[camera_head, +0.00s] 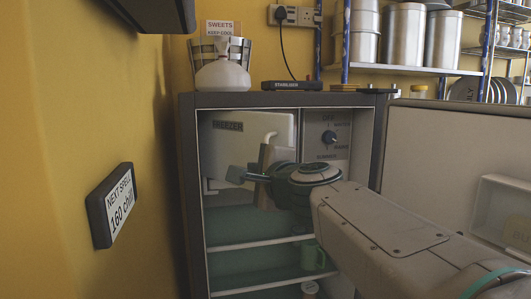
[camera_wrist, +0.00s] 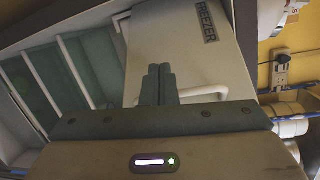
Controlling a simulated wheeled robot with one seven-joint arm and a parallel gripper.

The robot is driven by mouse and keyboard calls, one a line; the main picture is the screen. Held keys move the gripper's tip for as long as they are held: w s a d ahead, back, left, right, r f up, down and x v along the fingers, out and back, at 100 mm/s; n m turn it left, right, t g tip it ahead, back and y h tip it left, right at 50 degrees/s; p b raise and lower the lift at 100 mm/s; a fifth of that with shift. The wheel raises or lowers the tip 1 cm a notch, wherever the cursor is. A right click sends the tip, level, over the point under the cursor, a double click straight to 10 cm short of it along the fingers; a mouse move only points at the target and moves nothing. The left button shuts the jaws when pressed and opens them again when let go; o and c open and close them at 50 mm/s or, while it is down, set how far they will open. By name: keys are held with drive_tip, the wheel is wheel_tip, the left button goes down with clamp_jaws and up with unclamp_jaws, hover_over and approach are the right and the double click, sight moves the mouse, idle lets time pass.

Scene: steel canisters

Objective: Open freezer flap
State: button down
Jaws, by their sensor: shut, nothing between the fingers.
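The freezer flap (camera_head: 232,146) is a pale panel marked FREEZER at the upper left inside the open fridge. It looks closed or nearly so. A pale curved handle (camera_head: 268,142) stands on its right part, partly hidden by my gripper. My gripper (camera_head: 236,175) is in front of the flap's lower part, with its fingers pointing left and nothing held. In the wrist view, the shut fingers (camera_wrist: 158,84) overlap the flap (camera_wrist: 190,50), and a pale bar (camera_wrist: 203,92) shows just right of them. I cannot tell whether the fingers touch the flap or handle.
The fridge door (camera_head: 440,150) stands wide open at the right, beside my arm. A control panel (camera_head: 327,138) is right of the flap. Shelves (camera_head: 260,245) with a green mug (camera_head: 312,256) lie below. A yellow wall (camera_head: 80,120) bounds the left.

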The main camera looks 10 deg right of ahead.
drive_tip(key=s+d+f+n+g+y+p, duration=0.1)
drive_tip(key=d+f+n+g+y+p, duration=0.25)
drive_tip(key=f+n+g+p, duration=0.45)
drive_tip(key=s+d+r+n+t+y+p, duration=0.2)
drive_tip(key=s+d+r+t+y+p, duration=0.1)
drive_tip(key=d+r+y+p, duration=0.55)
drive_tip(key=w+a+h, duration=0.2)
drive_tip(key=w+a, duration=0.3)
drive_tip(key=shift+w+a+r+p, duration=0.25)
drive_tip(key=shift+w+r+p, duration=0.1)
drive_tip(key=shift+p, duration=0.1)
drive_tip(key=shift+s, duration=0.1)
